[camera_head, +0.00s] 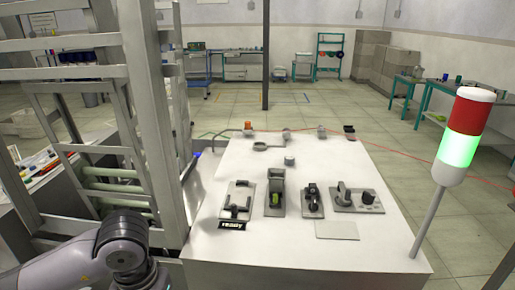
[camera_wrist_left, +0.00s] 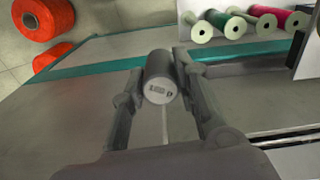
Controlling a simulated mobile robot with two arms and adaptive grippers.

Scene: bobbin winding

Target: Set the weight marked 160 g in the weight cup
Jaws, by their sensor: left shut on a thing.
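In the left wrist view, my left gripper (camera_wrist_left: 160,86) is shut on a grey cylindrical weight (camera_wrist_left: 159,92). The weight's pale round end faces the camera; its marking is blurred but looks like 160. It is held between the two fingers above a grey surface with a teal edge. In the head view my left arm comes in at the lower left, and its gripper is out of sight. A small grey round cup-like piece (camera_head: 290,161) stands on the white table; I cannot tell if it is the weight cup. My right gripper is not in view.
A signal tower (camera_head: 460,145) glows green at the right. Several thread spools (camera_wrist_left: 240,24) and red spools (camera_wrist_left: 45,18) show in the wrist view.

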